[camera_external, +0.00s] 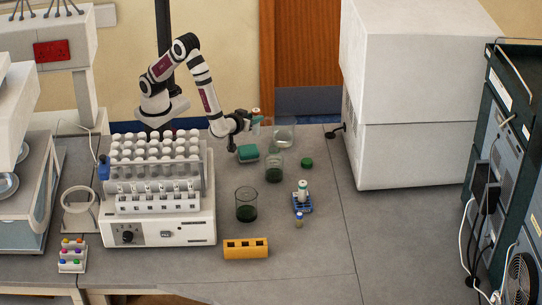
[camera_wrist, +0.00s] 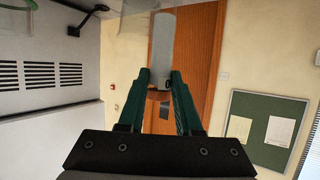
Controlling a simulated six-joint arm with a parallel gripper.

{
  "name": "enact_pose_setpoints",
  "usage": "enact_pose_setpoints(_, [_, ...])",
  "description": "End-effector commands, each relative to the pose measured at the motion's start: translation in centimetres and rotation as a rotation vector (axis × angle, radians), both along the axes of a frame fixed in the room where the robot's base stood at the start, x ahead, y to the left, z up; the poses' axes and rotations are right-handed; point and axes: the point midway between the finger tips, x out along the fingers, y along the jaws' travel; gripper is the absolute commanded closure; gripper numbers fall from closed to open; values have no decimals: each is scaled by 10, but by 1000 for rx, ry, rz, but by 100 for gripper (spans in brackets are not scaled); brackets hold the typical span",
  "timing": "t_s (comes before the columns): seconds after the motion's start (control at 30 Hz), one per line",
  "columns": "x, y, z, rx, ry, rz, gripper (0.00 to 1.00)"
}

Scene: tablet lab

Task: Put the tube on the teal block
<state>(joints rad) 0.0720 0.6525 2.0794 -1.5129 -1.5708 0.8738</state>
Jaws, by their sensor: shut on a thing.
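The tube (camera_wrist: 162,45) is translucent grey with an orange-brown cap. In the wrist view it stands between the green fingers of my gripper (camera_wrist: 158,88), which are shut on it near the cap. In the external view my gripper (camera_external: 257,119) is held out sideways above the bench, and the tube's brownish cap (camera_external: 256,111) shows at the fingertips. The tube's body is too small to make out clearly there. The teal block (camera_external: 247,154) lies on the bench below my gripper, apart from it. The block does not show clearly in the wrist view.
A glass dish (camera_external: 284,135) and a beaker of green liquid (camera_external: 274,170) stand right of the block. Another beaker (camera_external: 246,208), a green cap (camera_external: 307,162), a blue rack (camera_external: 302,203) and a yellow rack (camera_external: 246,249) lie nearer. A large tube machine (camera_external: 160,225) stands left.

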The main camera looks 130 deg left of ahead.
Motion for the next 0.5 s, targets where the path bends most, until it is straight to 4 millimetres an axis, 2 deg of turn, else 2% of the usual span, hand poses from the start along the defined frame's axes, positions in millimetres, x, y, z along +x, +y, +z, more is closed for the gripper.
enact_pose_setpoints(0.2, [0,0,-45,0,4,-3,100])
enact_pose_setpoints(0.27, [1,0,-54,0,2,-4,100])
enact_pose_setpoints(0.5, [1,0,-58,0,-3,-4,100])
